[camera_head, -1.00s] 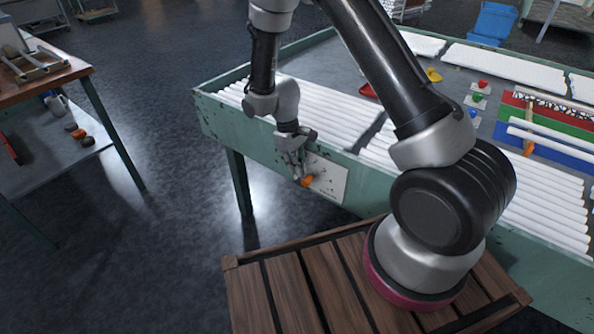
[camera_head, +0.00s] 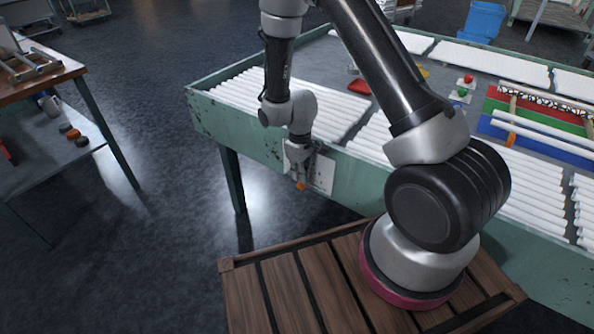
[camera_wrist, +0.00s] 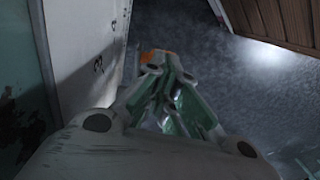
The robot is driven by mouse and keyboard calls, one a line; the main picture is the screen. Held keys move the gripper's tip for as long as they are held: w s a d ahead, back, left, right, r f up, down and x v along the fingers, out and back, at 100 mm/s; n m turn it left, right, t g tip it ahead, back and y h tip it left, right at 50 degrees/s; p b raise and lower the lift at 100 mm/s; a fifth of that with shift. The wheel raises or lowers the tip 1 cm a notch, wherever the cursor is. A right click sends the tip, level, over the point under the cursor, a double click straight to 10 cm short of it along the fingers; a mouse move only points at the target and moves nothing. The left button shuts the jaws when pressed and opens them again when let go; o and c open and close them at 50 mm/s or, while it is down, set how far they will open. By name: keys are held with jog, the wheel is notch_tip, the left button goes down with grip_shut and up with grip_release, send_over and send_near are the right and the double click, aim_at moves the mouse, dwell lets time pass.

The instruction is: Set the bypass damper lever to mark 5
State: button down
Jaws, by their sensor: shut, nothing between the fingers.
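The damper lever shows as an orange end (camera_head: 301,186) at the lower left of a pale plate (camera_head: 324,174) on the green table's front side. My gripper (camera_head: 299,178) points down at the lever and hides most of it. In the wrist view, my gripper's fingers (camera_wrist: 160,76) are together, with nothing held between them. The orange end (camera_wrist: 158,57) shows just beyond the fingertips, touching or very close. The pale plate (camera_wrist: 85,45) stands to the left there, with small dark marks. I cannot read the mark numbers or tell which one the lever points at.
White tubes (camera_head: 250,88) lie in rows on the green-edged table (camera_head: 225,118). A slatted wooden platform (camera_head: 265,285) lies below. A side table (camera_head: 75,75) stands at the left. The floor (camera_head: 165,120) between the tables is clear.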

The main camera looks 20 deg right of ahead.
jog(key=shift+s+d+f, duration=0.2)
jog(key=shift+s+f, duration=0.1)
jog(key=shift+f, duration=0.1)
dwell(0.5)
